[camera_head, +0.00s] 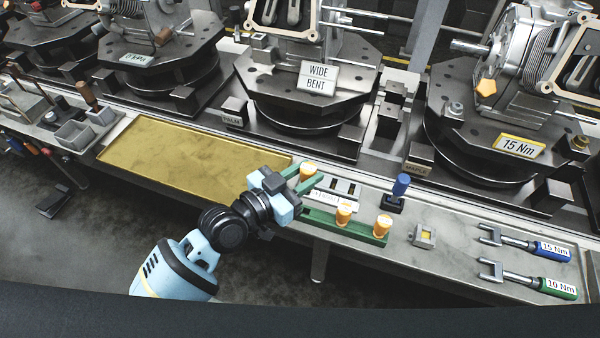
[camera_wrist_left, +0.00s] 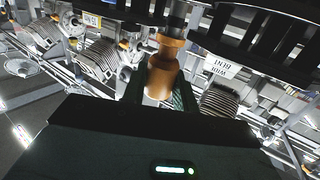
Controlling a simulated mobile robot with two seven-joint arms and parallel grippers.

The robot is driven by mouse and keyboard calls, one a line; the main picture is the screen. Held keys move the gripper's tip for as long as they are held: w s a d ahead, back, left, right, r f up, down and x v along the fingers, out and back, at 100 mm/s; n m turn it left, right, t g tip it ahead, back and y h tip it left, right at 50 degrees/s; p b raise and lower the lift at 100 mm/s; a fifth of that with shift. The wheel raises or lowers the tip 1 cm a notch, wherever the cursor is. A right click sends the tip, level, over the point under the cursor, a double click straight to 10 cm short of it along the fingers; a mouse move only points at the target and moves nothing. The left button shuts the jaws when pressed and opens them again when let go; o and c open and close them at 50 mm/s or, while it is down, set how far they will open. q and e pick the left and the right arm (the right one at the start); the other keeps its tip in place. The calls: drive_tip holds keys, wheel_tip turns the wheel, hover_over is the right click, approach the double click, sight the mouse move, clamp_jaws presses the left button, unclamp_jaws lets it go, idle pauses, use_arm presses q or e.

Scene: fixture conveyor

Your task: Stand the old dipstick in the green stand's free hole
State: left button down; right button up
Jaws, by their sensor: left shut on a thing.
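My left gripper (camera_head: 307,177) is shut on the orange handle of a dipstick (camera_head: 309,170). In the left wrist view the orange handle (camera_wrist_left: 160,77) sits between the two fingers. The rest of this dipstick is hidden in the head view. The green stand (camera_head: 363,233) is on the bench to the right of and nearer than the gripper. Two orange-topped dipsticks stand in it, one near its middle (camera_head: 343,213) and one at its right end (camera_head: 382,226). I cannot make out the free hole; the stand's left end is partly behind my gripper. My right gripper is not in view.
A slotted grey block (camera_head: 346,187) lies just behind the stand. A blue-handled piece (camera_head: 401,185) stands in a dark base. A small grey fixture (camera_head: 424,236) and two torque wrenches (camera_head: 540,247) lie to the right.

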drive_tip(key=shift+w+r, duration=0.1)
